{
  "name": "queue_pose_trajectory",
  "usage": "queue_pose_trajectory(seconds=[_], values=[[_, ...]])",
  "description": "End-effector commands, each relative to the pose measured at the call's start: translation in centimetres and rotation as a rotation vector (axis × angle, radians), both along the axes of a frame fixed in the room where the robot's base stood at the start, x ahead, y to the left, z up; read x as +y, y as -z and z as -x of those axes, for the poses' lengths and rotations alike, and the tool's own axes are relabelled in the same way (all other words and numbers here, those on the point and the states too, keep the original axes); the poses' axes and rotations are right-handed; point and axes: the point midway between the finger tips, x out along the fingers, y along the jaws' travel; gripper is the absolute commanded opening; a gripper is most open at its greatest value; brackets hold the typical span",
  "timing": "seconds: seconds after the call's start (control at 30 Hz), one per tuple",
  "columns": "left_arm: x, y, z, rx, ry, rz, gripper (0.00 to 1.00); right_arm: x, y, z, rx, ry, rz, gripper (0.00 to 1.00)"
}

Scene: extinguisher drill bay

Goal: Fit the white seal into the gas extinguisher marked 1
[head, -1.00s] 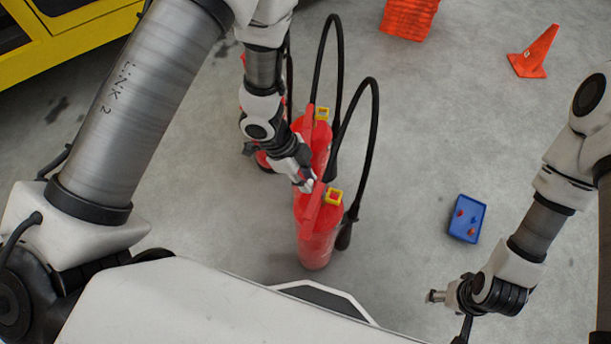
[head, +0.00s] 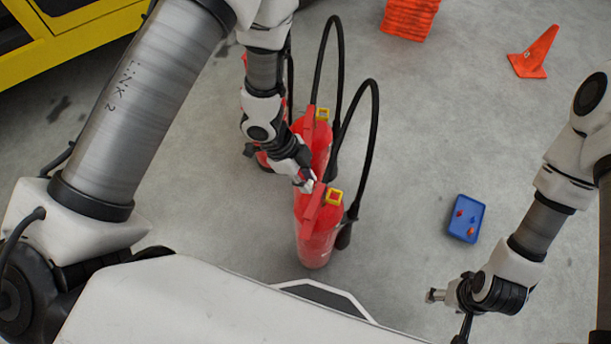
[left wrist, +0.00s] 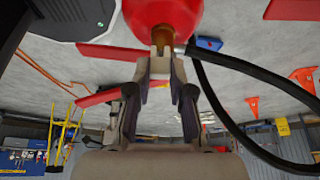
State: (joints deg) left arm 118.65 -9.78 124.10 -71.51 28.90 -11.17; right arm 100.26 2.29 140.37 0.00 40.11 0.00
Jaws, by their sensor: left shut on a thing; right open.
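The nearest red extinguisher (head: 318,248) stands upright on the floor, with a yellow square piece at its top and a black hose. I cannot read a number on it. My left gripper (head: 308,185) is at its head, on the left of the red lever. The left wrist view shows the fingertips (left wrist: 160,74) closed on a small pale piece, seemingly the white seal (left wrist: 160,64), mostly hidden by the fingers. It is right by the brass-coloured neck (left wrist: 164,38); I cannot tell if they touch. My right gripper (head: 434,296) is open and empty, low at the right.
A second red extinguisher (head: 324,148) stands just behind, with another partly hidden beyond my left arm. Black hoses (head: 371,135) arch on the right. A blue tray (head: 455,231) with small reddish pieces, an orange cone (head: 535,52) and stacked orange cones (head: 408,18) stand on otherwise clear floor.

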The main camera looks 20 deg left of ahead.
Motion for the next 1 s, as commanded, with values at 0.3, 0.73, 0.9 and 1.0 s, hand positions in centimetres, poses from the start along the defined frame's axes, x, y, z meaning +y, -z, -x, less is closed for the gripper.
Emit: queue_pose_trajectory(seconds=[0.3,0.73,0.9,1.0], values=[[0.0,-0.11,-0.01,0.001,-0.002,0.0,0.0,0.0,-0.43,0.0,0.0,0.0,0.0,0.63],[0.0,0.01,-0.03,-0.001,-0.001,0.0,0.0,0.0,-0.5,0.0,0.0,0.0,0.0,0.63],[-0.01,-0.01,-0.03,-0.001,-0.001,0.0,0.0,0.0,-0.54,0.0,0.0,0.0,0.0,0.63],[-0.01,-0.11,-0.03,0.0,-0.001,0.0,0.0,0.0,-0.81,0.0,0.0,0.0,0.0,0.63]])
